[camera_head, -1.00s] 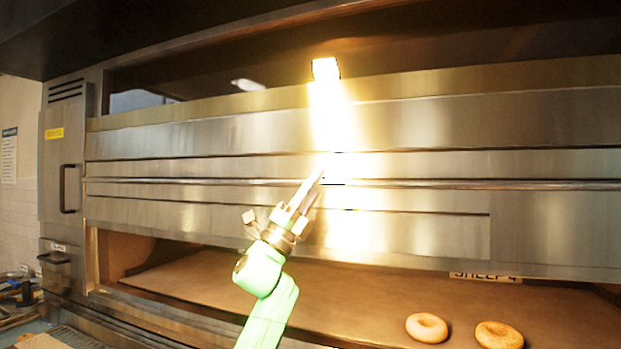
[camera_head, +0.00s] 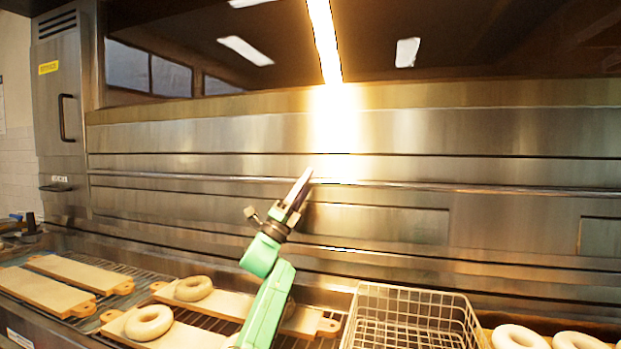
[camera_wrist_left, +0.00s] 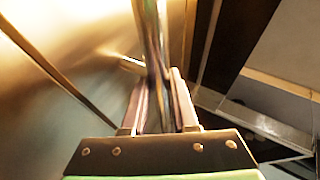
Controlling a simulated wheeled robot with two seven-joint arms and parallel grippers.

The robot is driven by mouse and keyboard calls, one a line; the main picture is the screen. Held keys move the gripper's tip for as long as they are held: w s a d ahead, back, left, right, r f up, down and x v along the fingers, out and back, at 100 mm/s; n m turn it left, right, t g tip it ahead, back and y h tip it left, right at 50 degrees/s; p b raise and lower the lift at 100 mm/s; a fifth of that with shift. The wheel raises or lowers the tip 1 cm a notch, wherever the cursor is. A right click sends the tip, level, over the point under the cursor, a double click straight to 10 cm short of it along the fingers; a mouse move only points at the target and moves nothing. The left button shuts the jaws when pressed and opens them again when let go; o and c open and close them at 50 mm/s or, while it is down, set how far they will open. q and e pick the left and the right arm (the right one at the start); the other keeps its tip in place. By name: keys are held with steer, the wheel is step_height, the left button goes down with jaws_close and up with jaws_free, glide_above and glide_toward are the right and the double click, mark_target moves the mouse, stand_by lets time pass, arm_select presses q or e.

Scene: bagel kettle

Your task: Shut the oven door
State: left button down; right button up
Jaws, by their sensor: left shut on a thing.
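The oven door (camera_head: 390,220) is a wide steel panel in the head view, with a long horizontal bar handle (camera_head: 440,187) across it. It hangs down, and no opening into the chamber shows below it. My left gripper (camera_head: 305,176) reaches up to the handle near the middle of the door. In the left wrist view its fingers (camera_wrist_left: 156,92) are shut around the shiny bar (camera_wrist_left: 152,40). Glare whitens the steel just above the gripper. My right gripper is not in view.
In front of the oven lie wooden boards (camera_head: 50,290), bagels (camera_head: 148,321) on more boards, a wire basket (camera_head: 410,305) and more bagels (camera_head: 520,338) at lower right. A side cabinet (camera_head: 62,110) with a handle stands at left.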

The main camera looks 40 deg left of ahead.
arm_select(q)
steer(key=shift+w+d+f, duration=0.1)
steer(key=shift+f, duration=0.25)
steer(key=c, duration=0.9)
jaws_free()
steer(key=shift+o, duration=1.1)
steer(key=shift+r, duration=0.1)
glide_toward(307, 101)
steer(key=d+f, duration=0.1)
steer(key=w+d+f, duration=0.1)
steer(key=d, duration=0.1)
steer(key=w+d+f+p, duration=0.1)
steer(key=d, duration=0.1)
step_height(307, 101, up, 10)
steer(key=p, duration=0.3)
steer(key=shift+w+p, duration=0.1)
steer(key=shift+p, duration=0.25)
steer(key=shift+f, duration=0.1)
